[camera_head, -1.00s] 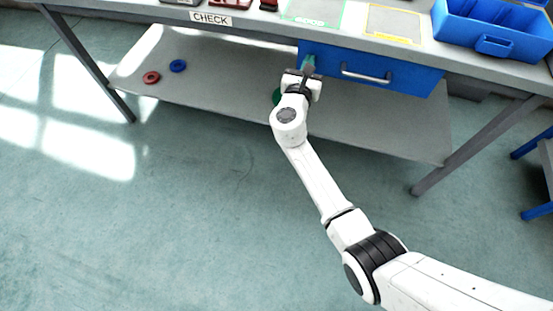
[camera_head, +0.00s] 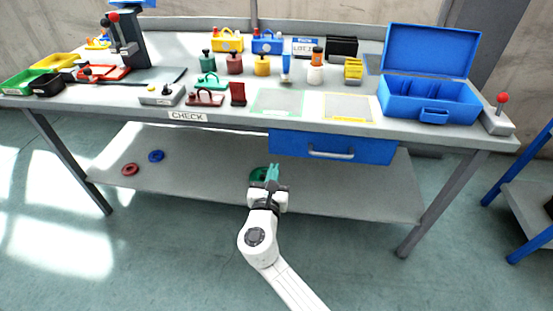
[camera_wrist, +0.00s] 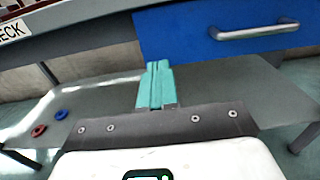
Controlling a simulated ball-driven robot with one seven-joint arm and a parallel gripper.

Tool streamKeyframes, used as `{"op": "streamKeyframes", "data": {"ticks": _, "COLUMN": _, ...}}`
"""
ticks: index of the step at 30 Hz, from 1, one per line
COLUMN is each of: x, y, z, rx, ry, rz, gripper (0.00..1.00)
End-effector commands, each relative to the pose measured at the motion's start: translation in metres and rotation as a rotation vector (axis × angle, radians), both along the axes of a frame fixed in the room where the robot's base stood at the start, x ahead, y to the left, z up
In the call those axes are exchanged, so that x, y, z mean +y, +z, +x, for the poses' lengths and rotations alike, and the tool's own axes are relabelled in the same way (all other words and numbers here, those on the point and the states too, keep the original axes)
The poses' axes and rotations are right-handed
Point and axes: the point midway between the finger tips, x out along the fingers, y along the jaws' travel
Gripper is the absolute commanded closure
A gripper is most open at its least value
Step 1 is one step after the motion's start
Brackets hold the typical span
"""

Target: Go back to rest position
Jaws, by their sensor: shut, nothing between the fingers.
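My gripper (camera_head: 272,173) is in front of the workbench, below the level of the tabletop and just left of the blue drawer's handle. Its teal fingers are closed together and hold nothing, as the wrist view (camera_wrist: 155,86) also shows. The blue drawer (camera_head: 290,147) under the tabletop looks shut; its silver handle (camera_head: 331,154) is clear of the fingers. A green ring-like thing (camera_head: 258,174) shows partly behind my gripper over the lower shelf; the rest of it is hidden.
The bench top (camera_head: 230,117) carries an open blue case (camera_head: 425,90), several coloured weights and trays, and a press at the back left. A red ring (camera_head: 130,169) and a blue ring (camera_head: 156,156) lie on the lower shelf (camera_head: 200,185). Open floor lies in front.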

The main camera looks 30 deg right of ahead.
Motion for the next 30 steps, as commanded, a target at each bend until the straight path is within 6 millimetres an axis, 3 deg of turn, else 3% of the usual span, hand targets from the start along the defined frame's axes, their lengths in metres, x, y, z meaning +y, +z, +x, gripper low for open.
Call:
{"op": "streamKeyframes", "data": {"ticks": 7, "x": 0.021, "y": 0.0, "z": -0.029, "rx": 0.001, "ry": 0.001, "rz": 0.0, "gripper": 1.0}}
{"op": "streamKeyframes", "data": {"ticks": 17, "x": 0.024, "y": 0.0, "z": -0.037, "rx": -0.003, "ry": -0.006, "rz": 0.01, "gripper": 1.0}}
{"op": "streamKeyframes", "data": {"ticks": 20, "x": 0.009, "y": -0.004, "z": -0.048, "rx": -0.033, "ry": -0.053, "rz": 0.1, "gripper": 1.0}}
{"op": "streamKeyframes", "data": {"ticks": 23, "x": -0.023, "y": -0.012, "z": -0.076, "rx": -0.107, "ry": -0.165, "rz": 0.31, "gripper": 1.0}}
{"op": "streamKeyframes", "data": {"ticks": 27, "x": -0.074, "y": -0.039, "z": -0.138, "rx": -0.266, "ry": -0.416, "rz": 0.726, "gripper": 1.0}}
{"op": "streamKeyframes", "data": {"ticks": 30, "x": -0.096, "y": -0.062, "z": -0.186, "rx": -0.383, "ry": -0.621, "rz": 1.012, "gripper": 1.0}}
